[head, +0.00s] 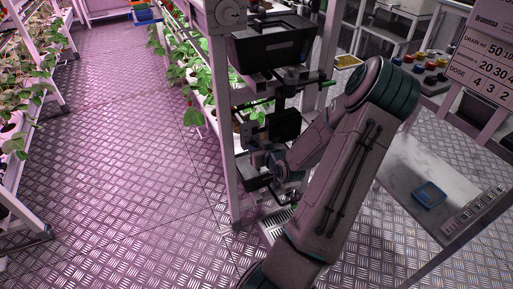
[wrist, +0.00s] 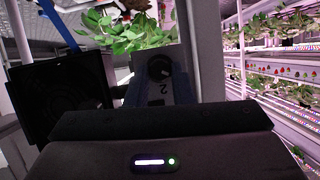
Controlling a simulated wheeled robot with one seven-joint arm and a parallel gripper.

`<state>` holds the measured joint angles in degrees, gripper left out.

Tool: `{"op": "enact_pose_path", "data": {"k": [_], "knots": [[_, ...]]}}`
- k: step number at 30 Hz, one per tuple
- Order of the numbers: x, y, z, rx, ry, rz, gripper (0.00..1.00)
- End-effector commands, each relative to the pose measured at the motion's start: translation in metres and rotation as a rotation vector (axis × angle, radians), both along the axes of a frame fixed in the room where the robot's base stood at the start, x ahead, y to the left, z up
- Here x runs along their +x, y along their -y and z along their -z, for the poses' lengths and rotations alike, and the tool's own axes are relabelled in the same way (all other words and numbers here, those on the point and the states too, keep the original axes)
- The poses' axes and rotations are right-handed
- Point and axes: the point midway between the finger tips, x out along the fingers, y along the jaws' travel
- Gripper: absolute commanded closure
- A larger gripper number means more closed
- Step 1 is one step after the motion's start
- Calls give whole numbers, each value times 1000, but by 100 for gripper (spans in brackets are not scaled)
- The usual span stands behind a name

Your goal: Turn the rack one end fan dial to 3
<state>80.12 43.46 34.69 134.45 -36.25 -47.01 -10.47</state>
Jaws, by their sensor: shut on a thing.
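The fan dial (wrist: 159,67) is a small dark round knob on a grey plate at the rack end, in the upper middle of the wrist view. A digit 2 (wrist: 163,88) shows on the plate just below it, turned on its side. My gripper (wrist: 158,80) reaches to the dial, with a finger on either side, and is shut on it. The fingertips and the dial's pointer are hard to make out. In the head view my gripper (head: 272,178) is low beside the rack's white end post (head: 230,165), and the dial is hidden there.
A black panel (wrist: 62,97) stands left of the dial in the wrist view. Green plants (wrist: 125,35) are above it. In the head view a black bin (head: 272,43) sits on the rack end, and a bench with a blue tray (head: 429,194) is at right. The aisle floor (head: 120,150) is clear.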

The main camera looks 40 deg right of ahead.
Motion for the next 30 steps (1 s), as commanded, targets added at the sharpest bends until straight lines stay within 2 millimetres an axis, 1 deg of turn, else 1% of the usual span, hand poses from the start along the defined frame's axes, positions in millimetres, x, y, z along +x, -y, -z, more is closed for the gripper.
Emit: {"op": "enact_pose_path", "data": {"k": [8, 16, 30], "knots": [[-1, 2, -4, 143, 33, 1, 100], [-1, 4, -3, 380, 90, 1, 100], [-2, 8, 4, 811, 195, 0, 100]]}}
